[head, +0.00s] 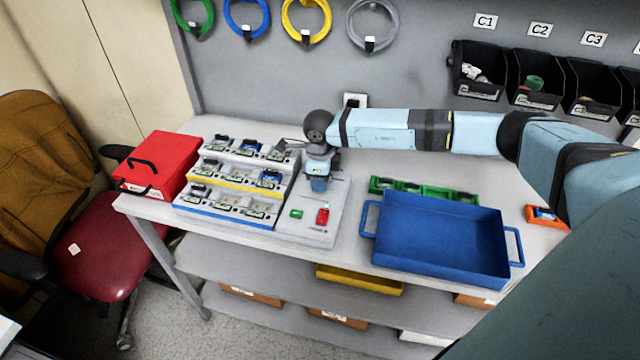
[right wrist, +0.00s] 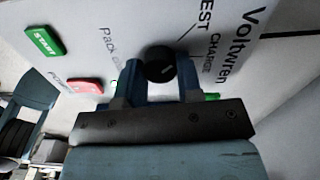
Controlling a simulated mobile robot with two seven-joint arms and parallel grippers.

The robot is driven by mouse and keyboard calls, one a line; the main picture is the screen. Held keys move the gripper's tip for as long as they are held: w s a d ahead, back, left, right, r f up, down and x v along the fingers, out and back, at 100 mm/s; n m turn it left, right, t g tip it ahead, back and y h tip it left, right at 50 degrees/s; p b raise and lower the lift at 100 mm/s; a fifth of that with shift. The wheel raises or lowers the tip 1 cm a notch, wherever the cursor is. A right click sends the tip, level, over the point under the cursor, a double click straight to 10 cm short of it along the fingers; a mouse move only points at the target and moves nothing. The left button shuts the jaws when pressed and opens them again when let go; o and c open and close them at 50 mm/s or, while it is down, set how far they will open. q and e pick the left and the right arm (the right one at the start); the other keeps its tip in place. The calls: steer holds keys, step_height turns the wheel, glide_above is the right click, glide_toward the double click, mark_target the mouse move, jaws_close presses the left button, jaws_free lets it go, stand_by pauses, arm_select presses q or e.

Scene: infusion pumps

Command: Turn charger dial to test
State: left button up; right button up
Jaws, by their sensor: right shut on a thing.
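The charger (head: 305,232) is a light grey box on the bench, with a green START button (head: 296,214) and a red power switch (head: 323,216) on top. Its black round dial (right wrist: 158,62) shows in the right wrist view between the blue fingers of my right gripper (right wrist: 160,76), which is shut on it. TEST and CHARGE labels are printed beside the dial; a pale mark shows on it, but its exact setting is hard to read. In the head view my right gripper (head: 319,184) points down onto the charger and hides the dial. My left gripper is out of view.
A tiered rack (head: 232,185) of small devices and a red case (head: 155,163) stand left of the charger. A blue tray (head: 440,238) and a green strip of holders (head: 425,191) are on its right. Black bins (head: 540,83) and cable coils (head: 306,20) hang behind.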

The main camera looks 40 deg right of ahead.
steer(key=shift+n+b, duration=0.3)
steer(key=shift+n, duration=0.2)
steer(key=o, duration=0.9)
steer(key=shift+r, duration=0.35)
step_height(320, 180, up, 13)
steer(key=shift+r+b, duration=0.1)
steer(key=shift+b, duration=0.95)
